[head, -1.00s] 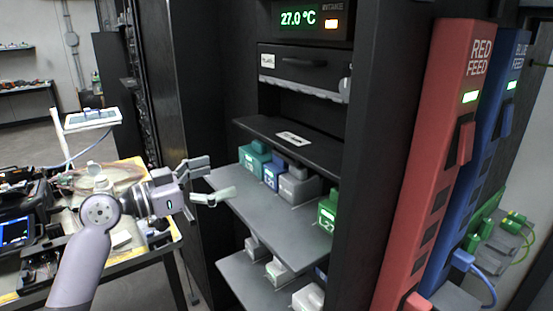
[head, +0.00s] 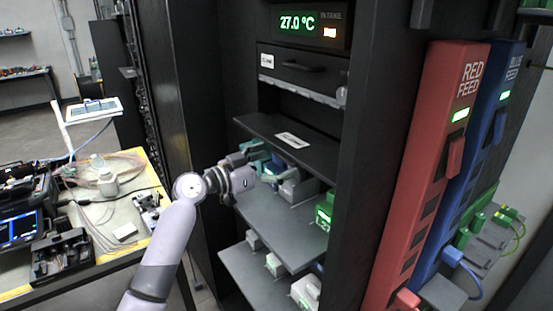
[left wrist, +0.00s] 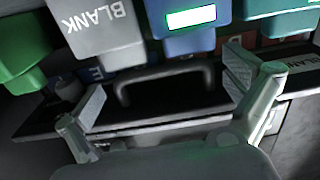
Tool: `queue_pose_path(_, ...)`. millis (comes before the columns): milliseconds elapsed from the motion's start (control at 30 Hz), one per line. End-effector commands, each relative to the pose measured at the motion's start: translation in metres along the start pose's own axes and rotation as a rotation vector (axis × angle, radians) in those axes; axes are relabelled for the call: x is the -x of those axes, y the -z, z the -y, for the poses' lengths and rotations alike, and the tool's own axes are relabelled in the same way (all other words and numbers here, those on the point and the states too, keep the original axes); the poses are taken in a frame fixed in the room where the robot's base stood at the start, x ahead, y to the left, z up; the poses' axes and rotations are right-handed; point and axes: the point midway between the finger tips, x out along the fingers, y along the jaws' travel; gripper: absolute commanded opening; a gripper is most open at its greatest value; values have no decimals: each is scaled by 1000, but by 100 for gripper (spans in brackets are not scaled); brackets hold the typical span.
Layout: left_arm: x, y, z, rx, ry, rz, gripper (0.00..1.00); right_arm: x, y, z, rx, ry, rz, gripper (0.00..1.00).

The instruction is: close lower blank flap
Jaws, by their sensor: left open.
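The black flap (head: 312,158) with a small white label sticks out roughly level from the rack in the head view, below the upper drawer. In the left wrist view a dark panel (left wrist: 185,101) with a black bar handle (left wrist: 165,74) crosses the middle, and a BLANK label (left wrist: 304,66) shows at its right end. My left gripper (head: 265,160) is open beside the flap's left front side, above the grey shelf. Its two fingers (left wrist: 168,95) stand left and right of the handle in the wrist view. Contact cannot be told. My right gripper is not in view.
Green, blue and grey modules (head: 290,190) stand on the grey shelf (head: 285,228) beneath the flap. The grey one reads BLANK (left wrist: 97,25) in the wrist view. A lower shelf (head: 265,285) holds more. The red feed column (head: 430,170) stands right; a cluttered bench (head: 100,225) stands left.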

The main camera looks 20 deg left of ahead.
Motion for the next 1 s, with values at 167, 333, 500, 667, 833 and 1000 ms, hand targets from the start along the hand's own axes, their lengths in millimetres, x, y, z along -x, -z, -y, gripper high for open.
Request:
queue_pose_path(167,0,0,0,0,0,0,99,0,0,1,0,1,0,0)
queue_pose_path(333,0,0,0,0,0,0,87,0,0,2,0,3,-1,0)
queue_pose_path(500,0,0,0,0,0,0,76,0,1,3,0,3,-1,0)
queue_pose_path(667,0,0,0,0,1,-1,65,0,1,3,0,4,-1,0)
queue_pose_path(833,0,1,1,-1,2,-3,54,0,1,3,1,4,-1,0)
queue_pose_path(1000,0,2,1,-2,4,-5,43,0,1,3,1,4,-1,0)
